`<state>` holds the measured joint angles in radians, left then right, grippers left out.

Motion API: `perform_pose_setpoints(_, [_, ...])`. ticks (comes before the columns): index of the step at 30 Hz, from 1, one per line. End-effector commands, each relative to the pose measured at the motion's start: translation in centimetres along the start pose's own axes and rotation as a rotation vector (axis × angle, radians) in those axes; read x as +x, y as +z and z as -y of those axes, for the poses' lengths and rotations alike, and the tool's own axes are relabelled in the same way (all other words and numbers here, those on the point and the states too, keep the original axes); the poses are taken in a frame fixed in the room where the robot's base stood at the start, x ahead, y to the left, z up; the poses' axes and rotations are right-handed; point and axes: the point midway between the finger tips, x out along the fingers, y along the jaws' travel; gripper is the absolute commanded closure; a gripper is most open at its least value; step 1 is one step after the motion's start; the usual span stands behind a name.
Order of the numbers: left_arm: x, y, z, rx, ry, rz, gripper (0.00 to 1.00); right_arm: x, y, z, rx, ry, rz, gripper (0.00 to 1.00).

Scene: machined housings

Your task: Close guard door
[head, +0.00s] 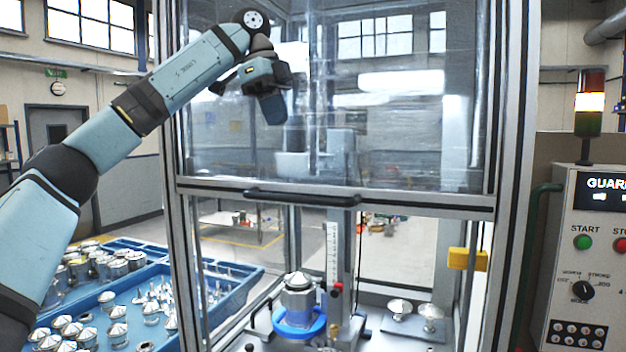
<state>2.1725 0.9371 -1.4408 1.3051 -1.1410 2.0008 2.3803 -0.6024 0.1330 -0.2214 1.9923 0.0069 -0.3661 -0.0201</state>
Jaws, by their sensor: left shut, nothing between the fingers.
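The guard door (415,140) is a clear panel in a metal frame. It covers the upper part of the machine enclosure, and the space below its bottom rail is open. A black bar handle (302,198) is fixed along that bottom rail. My left gripper (273,110) is shut and empty, in front of the panel and above the handle, apart from the handle. My left arm reaches in from the left. My right gripper is not in view.
Inside the enclosure, a machined housing (298,298) sits in a blue ring (299,326) beside an upright column. A blue tray (235,272) of metal parts stands at lower left. A control panel (597,262) with a signal tower (590,100) stands at right.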

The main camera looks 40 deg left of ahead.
Motion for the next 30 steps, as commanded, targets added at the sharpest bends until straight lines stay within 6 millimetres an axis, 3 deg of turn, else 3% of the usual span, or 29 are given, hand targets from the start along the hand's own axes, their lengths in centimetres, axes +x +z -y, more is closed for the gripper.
perform_pose_setpoints(5, [0.1,0.5,-0.3,-0.019,-0.007,0.007,1.0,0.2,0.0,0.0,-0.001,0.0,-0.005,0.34])
perform_pose_setpoints(10, [2.7,0.5,-0.2,-0.016,-0.005,0.006,1.0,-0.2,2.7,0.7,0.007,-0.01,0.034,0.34])
perform_pose_setpoints(14, [5.1,0.5,-0.2,-0.015,-0.003,0.007,1.0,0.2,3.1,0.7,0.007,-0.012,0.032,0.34])
perform_pose_setpoints(24, [10.9,1.0,0.0,-0.018,-0.007,0.006,1.0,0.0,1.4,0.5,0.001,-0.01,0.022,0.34])
perform_pose_setpoints(30, [12.7,1.5,0.3,-0.016,-0.008,0.005,1.0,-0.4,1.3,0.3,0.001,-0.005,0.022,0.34])
